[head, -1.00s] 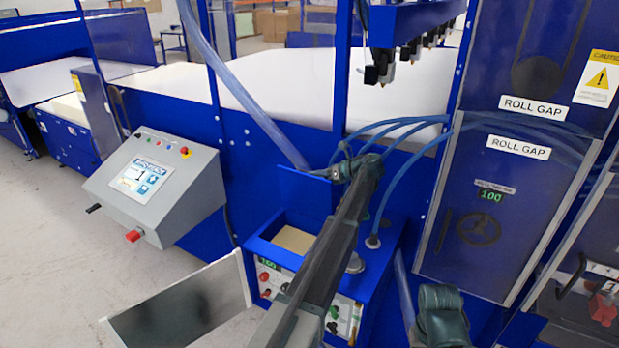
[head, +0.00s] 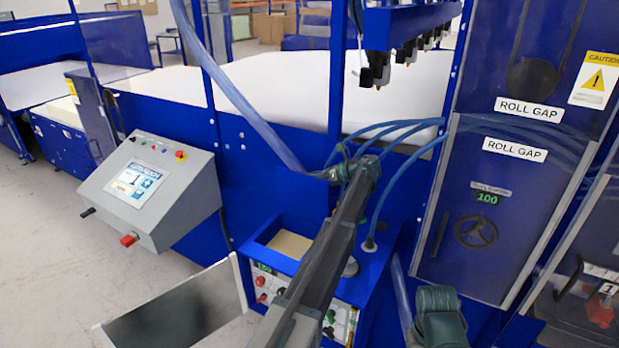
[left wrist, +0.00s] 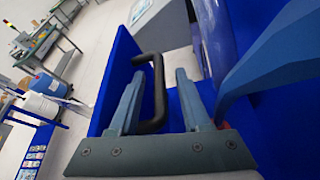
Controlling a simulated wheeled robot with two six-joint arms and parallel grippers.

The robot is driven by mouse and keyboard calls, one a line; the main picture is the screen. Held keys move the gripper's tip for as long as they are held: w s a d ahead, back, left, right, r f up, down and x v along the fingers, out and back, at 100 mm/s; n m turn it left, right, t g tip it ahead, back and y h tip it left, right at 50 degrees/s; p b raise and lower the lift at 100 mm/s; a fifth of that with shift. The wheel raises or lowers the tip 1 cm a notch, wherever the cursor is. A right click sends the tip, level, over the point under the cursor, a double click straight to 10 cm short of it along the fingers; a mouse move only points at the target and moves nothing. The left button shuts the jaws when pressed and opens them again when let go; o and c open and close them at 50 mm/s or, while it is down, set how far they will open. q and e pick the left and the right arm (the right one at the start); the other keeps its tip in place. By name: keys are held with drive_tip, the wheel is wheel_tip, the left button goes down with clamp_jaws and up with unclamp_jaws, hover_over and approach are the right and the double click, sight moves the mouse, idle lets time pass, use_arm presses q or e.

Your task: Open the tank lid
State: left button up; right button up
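The tank (head: 268,256) is a blue box on the control cabinet in the head view. Its top is open and pale beige shows inside. The blue lid (left wrist: 122,62) fills the middle of the left wrist view and has a black U-shaped handle (left wrist: 158,95). In the head view the lid is hard to tell from the blue machine behind the tank. My left gripper (left wrist: 157,80) has its fingers apart, one on each side of the handle, with visible gaps. In the head view my left gripper (head: 325,174) is above and behind the tank opening. My right gripper is out of view.
A grey console (head: 150,190) with a screen stands left of the tank. A grey panel (head: 180,312) juts out at the cabinet's front left. Blue hoses (head: 395,150) arch close to my left arm. A roll gap cabinet (head: 490,200) stands at the right.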

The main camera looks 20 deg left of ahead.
use_arm(q)
drive_tip(key=p+v, duration=0.5)
drive_tip(key=v, duration=0.8)
drive_tip(key=shift+d, duration=0.35)
